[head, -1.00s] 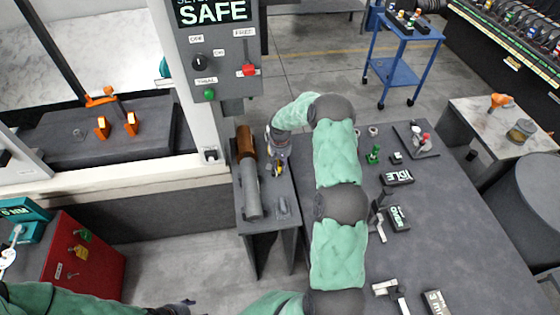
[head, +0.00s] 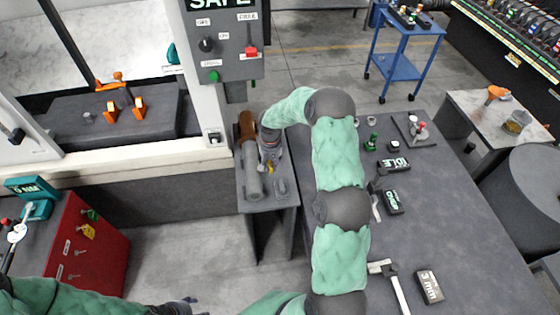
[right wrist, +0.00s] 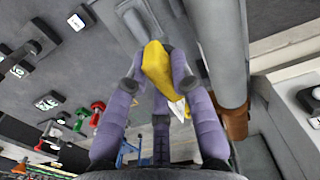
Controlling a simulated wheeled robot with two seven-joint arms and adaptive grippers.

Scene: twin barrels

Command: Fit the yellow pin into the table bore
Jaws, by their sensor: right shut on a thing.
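The yellow pin (right wrist: 157,68) is between the purple fingers of my right gripper (right wrist: 162,75), which is shut on it. A pale tip shows at the pin's lower end in the right wrist view. In the head view my right gripper (head: 268,160) is over the small grey table (head: 262,203), close beside a grey cylinder, with a bit of the yellow pin (head: 270,169) showing. I cannot make out the table bore. A small grey raised piece (head: 281,187) is on the table just right of the cylinder. My left gripper (head: 182,307) is at the bottom edge, partly cut off, its fingers unclear.
The grey cylinder (head: 252,178) and a brown cylinder (head: 246,125) lie in line along the small table. A control box (head: 222,45) hangs above it. The large dark table (head: 440,230) on the right carries several tools. A red cabinet (head: 85,240) stands at left.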

